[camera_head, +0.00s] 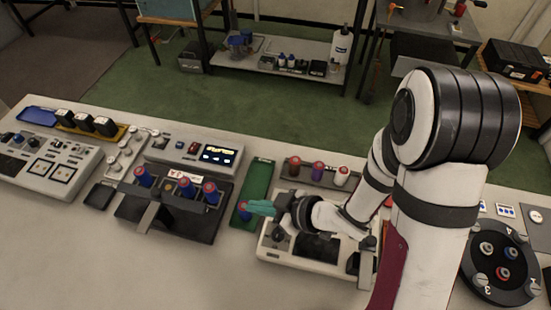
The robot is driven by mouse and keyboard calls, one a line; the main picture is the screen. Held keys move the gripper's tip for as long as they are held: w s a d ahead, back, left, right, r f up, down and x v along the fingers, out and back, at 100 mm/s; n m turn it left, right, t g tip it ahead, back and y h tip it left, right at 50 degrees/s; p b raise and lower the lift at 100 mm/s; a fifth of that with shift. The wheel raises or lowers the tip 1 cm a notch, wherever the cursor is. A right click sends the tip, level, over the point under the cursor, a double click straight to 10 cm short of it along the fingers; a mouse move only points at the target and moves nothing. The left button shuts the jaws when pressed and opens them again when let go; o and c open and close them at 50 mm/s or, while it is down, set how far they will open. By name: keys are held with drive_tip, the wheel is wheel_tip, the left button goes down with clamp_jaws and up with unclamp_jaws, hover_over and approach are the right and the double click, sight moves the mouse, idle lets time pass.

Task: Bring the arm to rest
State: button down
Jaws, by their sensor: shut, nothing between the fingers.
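My white and black arm reaches in from the right. My gripper (258,207) ends in teal fingers, which are shut and empty. They are over the front end of a narrow green tray (262,172). A blue cylinder with a red top (243,213) stands just left of the fingertips; I cannot tell whether they touch. The arm hides part of the white station (275,252) under it.
A dark rack (205,227) holds several blue cylinders with red tops. Behind the gripper, a rack holds red, purple and white cylinders (318,170). A round dark carousel (480,275) is at the right. A device with a lit display (217,155) stands behind the dark rack.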

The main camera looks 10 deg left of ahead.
drive_tip(key=w+d+t+h, duration=0.1)
drive_tip(key=w+d+m+t+h, duration=0.1)
drive_tip(key=w+d, duration=0.1)
drive_tip(key=w+d+m+h, duration=0.1)
drive_tip(key=w+d, duration=0.1)
drive_tip(key=shift+r+t, duration=0.35)
drive_tip(key=shift+t, duration=0.05)
drive_tip(key=w+d+r+m+t+h, duration=0.2)
drive_tip(key=w+d+m+h, duration=0.15)
drive_tip(key=d, duration=0.45)
drive_tip(key=s+d+r+m+g+h, duration=0.2)
drive_tip(key=s+d+r+m+h, duration=0.4)
drive_tip(key=d+m, duration=0.35)
drive_tip(key=s+a+r+m+g+y, duration=0.1)
drive_tip(key=s+a+r+m+g, duration=0.1)
drive_tip(key=s, duration=0.6)
drive_tip(key=s+a+r+m+g+y, duration=0.2)
drive_tip(key=s+m+g, duration=0.1)
drive_tip(key=s, duration=0.5)
drive_tip(key=shift+a+m, duration=0.15)
drive_tip(key=shift+m, duration=0.35)
drive_tip(key=shift+y, duration=0.25)
